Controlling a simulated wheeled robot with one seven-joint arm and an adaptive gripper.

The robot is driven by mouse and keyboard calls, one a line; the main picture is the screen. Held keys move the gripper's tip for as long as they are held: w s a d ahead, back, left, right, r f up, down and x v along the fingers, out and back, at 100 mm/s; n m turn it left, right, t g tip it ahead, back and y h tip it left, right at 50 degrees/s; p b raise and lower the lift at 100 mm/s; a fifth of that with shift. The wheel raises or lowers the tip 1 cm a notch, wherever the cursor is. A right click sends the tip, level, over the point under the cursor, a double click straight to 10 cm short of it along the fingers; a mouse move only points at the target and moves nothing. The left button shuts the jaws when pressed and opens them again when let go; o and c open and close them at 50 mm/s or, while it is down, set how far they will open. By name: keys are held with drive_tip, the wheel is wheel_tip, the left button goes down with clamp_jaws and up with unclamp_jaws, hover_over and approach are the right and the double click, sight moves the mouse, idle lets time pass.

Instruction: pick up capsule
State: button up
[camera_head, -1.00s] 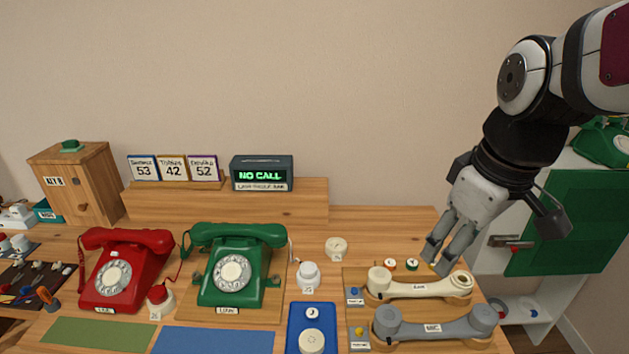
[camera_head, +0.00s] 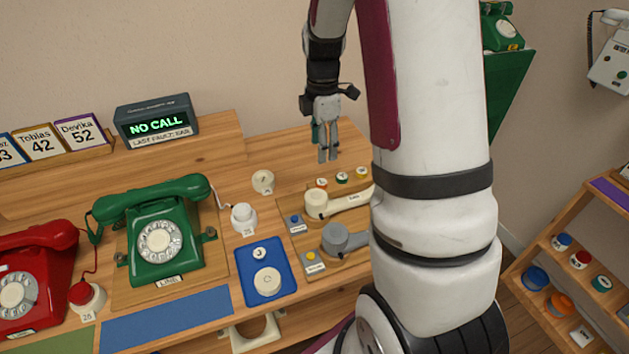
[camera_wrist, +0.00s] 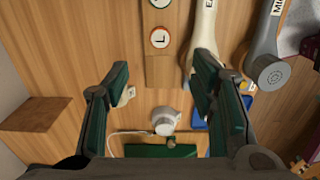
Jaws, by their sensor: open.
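Several small labelled round pieces could be the capsule; I cannot tell which is meant. In the head view a red-rimmed disc (camera_head: 321,183), a green-rimmed disc (camera_head: 341,177) and a yellow-rimmed disc (camera_head: 361,172) line the back of the handset board. A cream round piece (camera_head: 263,181) and a white knob-like piece (camera_head: 243,217) stand left of it. My gripper (camera_head: 327,156) is open and empty, pointing down above the rear of the desk. In the wrist view, the red-rimmed disc marked L (camera_wrist: 159,38) lies ahead between the fingers (camera_wrist: 162,70); the white piece (camera_wrist: 165,121) is nearer.
A cream handset (camera_head: 340,200) and a grey handset (camera_head: 342,240) lie on the board, partly hidden by my arm. A blue tray (camera_head: 246,262) holds two discs. A green phone (camera_head: 158,240) and a red phone (camera_head: 30,280) stand left. A shelf rack (camera_head: 540,255) is at right.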

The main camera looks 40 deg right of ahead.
sight(322, 181)
wheel_tip(322, 181, down, 12)
drive_tip(key=shift+d+r, duration=0.15)
drive_tip(key=shift+r, duration=0.05)
idle(0.4)
drive_tip(key=c, duration=1.1)
